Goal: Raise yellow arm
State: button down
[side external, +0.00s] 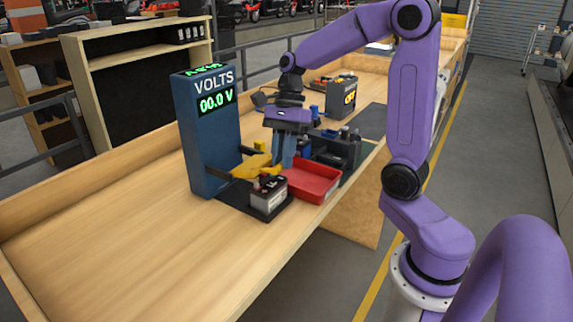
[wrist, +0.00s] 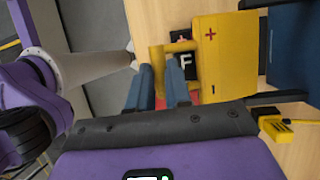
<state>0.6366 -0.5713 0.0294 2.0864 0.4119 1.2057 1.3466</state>
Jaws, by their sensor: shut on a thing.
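The yellow arm (side external: 243,170) sticks out from the blue voltmeter post (side external: 203,150), low over a small battery (side external: 269,190) in a black tray. The post's display reads 00.0 V. In the wrist view the yellow arm (wrist: 213,50) shows plus and minus marks and a loop-shaped end, with the battery's letter F (wrist: 185,62) seen through the loop. My gripper (wrist: 159,72) has its blue fingers on either side of the loop's outer bar and is shut on it. In the side view my gripper (side external: 283,160) points down beside the battery; its fingertips are partly hidden.
A red tray (side external: 315,183) lies close to the right of the battery. A dark holder (side external: 345,150) with blue items stands behind it. A charger-like box (side external: 340,97) is farther back. A small yellow piece (side external: 262,147) sits beside the post. The front-left bench is clear.

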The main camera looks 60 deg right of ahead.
aim_at(260, 162)
jog(key=w+r, duration=0.1)
jog(key=w, duration=0.1)
jog(key=w+r+g, duration=0.1)
jog(key=w+r, duration=0.1)
jog(key=w+r+g, duration=0.1)
jog(key=w+r, duration=0.1)
jog(key=shift+w+r+m, duration=0.25)
jog(key=shift+w+m, duration=0.05)
jog(key=shift+w, duration=0.05)
jog(key=shift+w+r+g, duration=0.2)
jog(key=shift+w+g, duration=0.1)
jog(key=shift+w, duration=1.05)
jog(key=c, duration=1.1)
grip_release()
jog(key=shift+o, duration=0.2)
jog(key=shift+r, duration=0.15)
